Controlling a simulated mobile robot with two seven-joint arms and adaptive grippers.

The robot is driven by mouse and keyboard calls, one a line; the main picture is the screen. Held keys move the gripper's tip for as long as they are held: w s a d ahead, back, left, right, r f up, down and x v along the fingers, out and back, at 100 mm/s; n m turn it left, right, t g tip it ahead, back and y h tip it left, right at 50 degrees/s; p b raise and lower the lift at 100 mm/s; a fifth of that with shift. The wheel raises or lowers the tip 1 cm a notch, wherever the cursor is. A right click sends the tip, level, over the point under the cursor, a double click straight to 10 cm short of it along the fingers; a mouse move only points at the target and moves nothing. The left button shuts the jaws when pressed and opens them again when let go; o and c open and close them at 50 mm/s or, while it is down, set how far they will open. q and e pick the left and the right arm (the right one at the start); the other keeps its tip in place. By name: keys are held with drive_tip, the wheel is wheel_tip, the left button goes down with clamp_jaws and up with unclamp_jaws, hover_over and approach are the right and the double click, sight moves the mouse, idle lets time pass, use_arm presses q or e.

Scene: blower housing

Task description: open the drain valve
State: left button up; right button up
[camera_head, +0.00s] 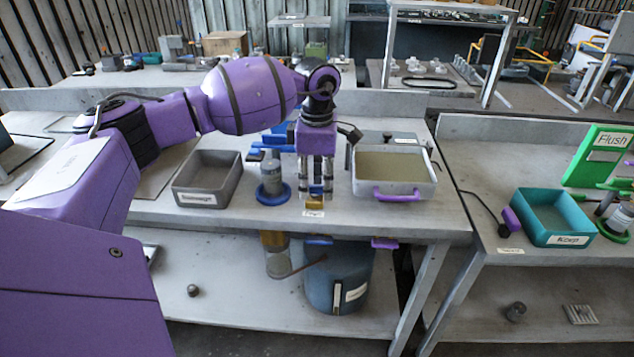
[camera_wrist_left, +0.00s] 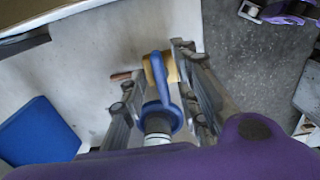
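My left gripper (camera_head: 316,192) points straight down at the front edge of the middle bench, above a small label. In the left wrist view its two fingers (camera_wrist_left: 166,105) stand apart, on either side of a blue lever handle (camera_wrist_left: 165,88). The lever has a round blue collar at its near end and a brass-coloured body (camera_wrist_left: 155,68) beyond it; this looks like the drain valve. A visible gap remains beside the lever, and I cannot tell whether either finger touches it. In the head view the fingers largely hide the lever. My right gripper is not in view.
A grey tray (camera_head: 207,180) stands left of the gripper, and a bottle in a blue ring base (camera_head: 273,194) close beside it. A pan with purple handles (camera_head: 393,188) stands to the right. A blue bucket (camera_head: 338,280) sits on the lower shelf.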

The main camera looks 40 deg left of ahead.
use_arm(q)
drive_tip(key=shift+f, duration=0.15)
clamp_jaws()
